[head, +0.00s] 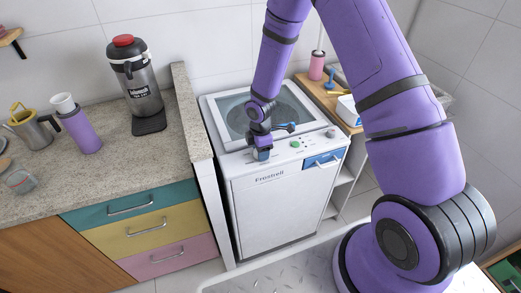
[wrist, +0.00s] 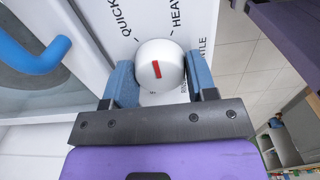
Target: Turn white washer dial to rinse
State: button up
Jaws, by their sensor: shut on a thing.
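The white washer (head: 262,214) stands between the counter and the wooden shelf, with its control strip along the top front edge. In the wrist view its round white dial (wrist: 172,76) has a short red mark, which is nearly upright and tilted slightly in that picture. Printed words ring the dial: "QUICK" at upper left, "HEA…" at upper right, a part-hidden "…NTLE" at right and "RIN…" at lower right. I cannot tell which word the mark indicates. My gripper (wrist: 162,88) is shut on the dial, one blue finger on each side. In the head view my gripper (head: 262,153) hides most of the dial.
A blue handle (wrist: 32,50) curves close by on the washer's lid side. A green button (head: 295,144) and a blue drawer (head: 322,160) lie right of the dial. The counter edge (head: 190,110) rises at left. A wooden shelf (head: 318,92) with small items stands at right.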

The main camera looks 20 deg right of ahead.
jog(key=m, duration=0.4)
jog(key=shift+m, duration=0.3)
jog(key=m, duration=0.3)
jog(key=shift+m, duration=0.3)
jog(key=m, duration=0.4)
jog(key=shift+m, duration=0.3)
jog(key=m, duration=0.3)
jog(key=shift+m, duration=0.3)
jog(key=m, duration=1.3)
